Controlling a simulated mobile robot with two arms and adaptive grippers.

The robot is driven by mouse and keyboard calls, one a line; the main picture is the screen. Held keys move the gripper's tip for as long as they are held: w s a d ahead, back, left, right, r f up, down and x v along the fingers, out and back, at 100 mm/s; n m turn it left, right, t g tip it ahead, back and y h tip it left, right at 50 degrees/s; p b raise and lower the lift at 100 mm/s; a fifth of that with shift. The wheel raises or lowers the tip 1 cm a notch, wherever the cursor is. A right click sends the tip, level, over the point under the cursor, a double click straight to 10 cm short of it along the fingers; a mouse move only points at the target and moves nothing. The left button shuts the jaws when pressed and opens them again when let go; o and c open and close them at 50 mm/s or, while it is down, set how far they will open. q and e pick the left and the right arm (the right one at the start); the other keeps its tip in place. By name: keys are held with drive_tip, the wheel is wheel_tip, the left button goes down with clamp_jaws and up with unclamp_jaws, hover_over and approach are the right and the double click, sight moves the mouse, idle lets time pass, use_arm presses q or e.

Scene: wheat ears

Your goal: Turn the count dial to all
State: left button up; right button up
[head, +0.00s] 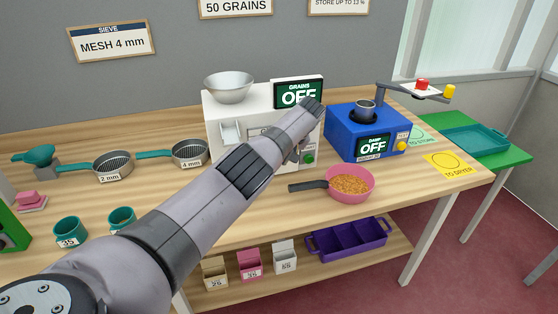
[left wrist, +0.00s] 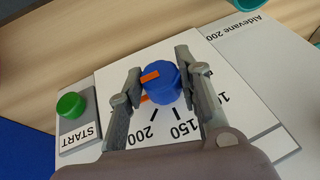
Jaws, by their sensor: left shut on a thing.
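The seed counter (head: 229,152) is a white machine in the middle of the table in the head view. Its display (head: 298,94) reads GRAINS OFF. My left arm reaches across to its front, with the left gripper (head: 298,156) partly hidden behind the arm. In the left wrist view the count dial (left wrist: 166,88) is a blue knob with an orange mark pointing to the picture's left. My left gripper (left wrist: 160,66) is shut on it, a finger on either side. Labels 200 and 150 show below it. No ALL label is visible. My right gripper is out of view.
A green START button (left wrist: 71,105) sits beside the dial. A blue machine (head: 345,125) reading DAMP OFF stands to the right. A pink pan of grain (head: 369,195) stands in front. Sieves (head: 112,164) and teal cups (head: 69,232) are at left.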

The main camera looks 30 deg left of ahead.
use_arm(q)
drive_tip(key=shift+f, duration=0.15)
drive_tip(key=o, duration=1.1)
drive_tip(key=shift+o, duration=0.2)
drive_tip(key=shift+r, duration=0.2)
drive_tip(key=v, duration=1.1)
drive_tip(key=shift+d+r, duration=0.25)
drive_tip(key=shift+r, duration=0.05)
